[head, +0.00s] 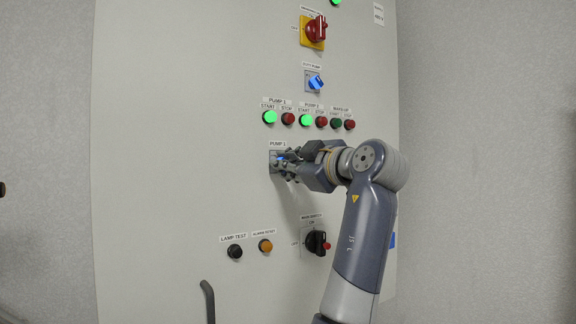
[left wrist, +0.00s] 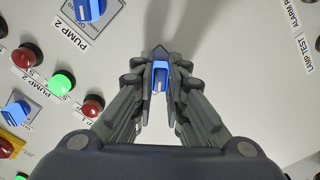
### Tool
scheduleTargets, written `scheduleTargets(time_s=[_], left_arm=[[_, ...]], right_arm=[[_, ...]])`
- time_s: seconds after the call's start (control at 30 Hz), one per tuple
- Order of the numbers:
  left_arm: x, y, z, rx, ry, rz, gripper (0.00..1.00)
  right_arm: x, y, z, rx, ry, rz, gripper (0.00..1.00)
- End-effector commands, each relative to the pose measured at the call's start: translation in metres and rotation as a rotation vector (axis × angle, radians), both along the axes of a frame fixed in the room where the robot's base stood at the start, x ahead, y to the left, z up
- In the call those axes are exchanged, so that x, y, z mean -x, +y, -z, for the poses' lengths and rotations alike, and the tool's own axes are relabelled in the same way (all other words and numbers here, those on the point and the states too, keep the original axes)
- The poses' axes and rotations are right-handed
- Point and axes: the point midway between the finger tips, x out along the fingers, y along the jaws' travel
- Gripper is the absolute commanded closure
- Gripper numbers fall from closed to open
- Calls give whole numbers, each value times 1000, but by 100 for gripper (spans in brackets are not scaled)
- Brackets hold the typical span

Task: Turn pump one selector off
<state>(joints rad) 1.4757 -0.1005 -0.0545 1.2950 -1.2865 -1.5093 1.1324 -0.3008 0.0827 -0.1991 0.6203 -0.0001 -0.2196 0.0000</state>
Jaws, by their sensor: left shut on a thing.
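The pump one selector, a blue knob (head: 281,157) on a grey plate under the label "PUMP 1", is mostly hidden behind my gripper in the head view. My left gripper (head: 284,163) is at the panel, shut on this knob. In the left wrist view, the blue knob (left wrist: 160,77) sits between the fingertips of my left gripper (left wrist: 160,70), with a finger on each side. The knob's exact pointing direction and its position marks are hard to read. My right gripper is not in view.
The grey cabinet panel (head: 160,120) carries lit green start and red stop buttons above. A blue selector (head: 315,82) and red rotary switch (head: 316,29) are higher up. A black main switch (head: 317,242), black button (head: 235,251) and amber button (head: 265,246) are below. A handle (head: 208,300) sticks out lower left.

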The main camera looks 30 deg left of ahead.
Motion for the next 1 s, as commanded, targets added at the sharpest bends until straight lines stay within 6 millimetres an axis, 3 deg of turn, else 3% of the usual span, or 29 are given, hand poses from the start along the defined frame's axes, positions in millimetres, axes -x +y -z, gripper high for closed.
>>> scheduleTargets(time_s=[1.0], left_arm=[[1,0,-3,-267,627,-1,100]], right_arm=[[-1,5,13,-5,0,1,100]])
